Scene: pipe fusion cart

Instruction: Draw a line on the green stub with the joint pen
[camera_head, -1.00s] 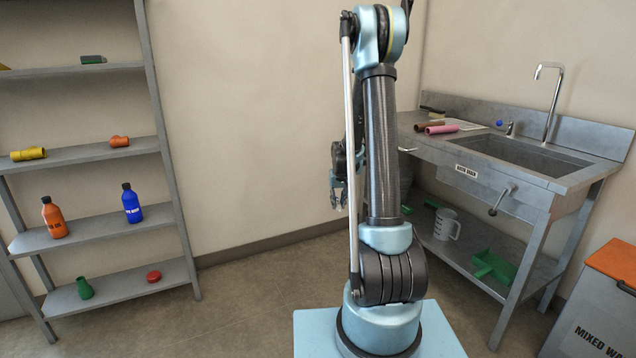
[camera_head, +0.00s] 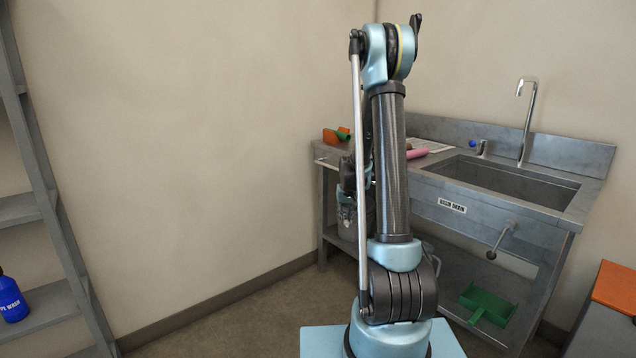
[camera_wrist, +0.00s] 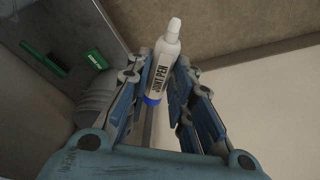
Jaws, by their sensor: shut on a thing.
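The joint pen (camera_wrist: 164,62), a white marker with dark lettering and a blue band at its lower end, is in my gripper (camera_wrist: 160,72) in the wrist view. The fingers are shut on it from both sides. In the head view my gripper (camera_head: 347,212) hangs in front of the sink bench's left end, partly behind my arm, and I cannot make out the pen. My gripper is apart from both.
The metal sink bench (camera_head: 452,196) stands against the walls. A pink cylinder (camera_head: 417,153) and papers lie on its counter, partly behind my arm. A green dustpan (camera_head: 486,304) is on its lower shelf. An orange-topped bin (camera_head: 615,285) is right, a rack (camera_head: 40,150) left. Floor between is clear.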

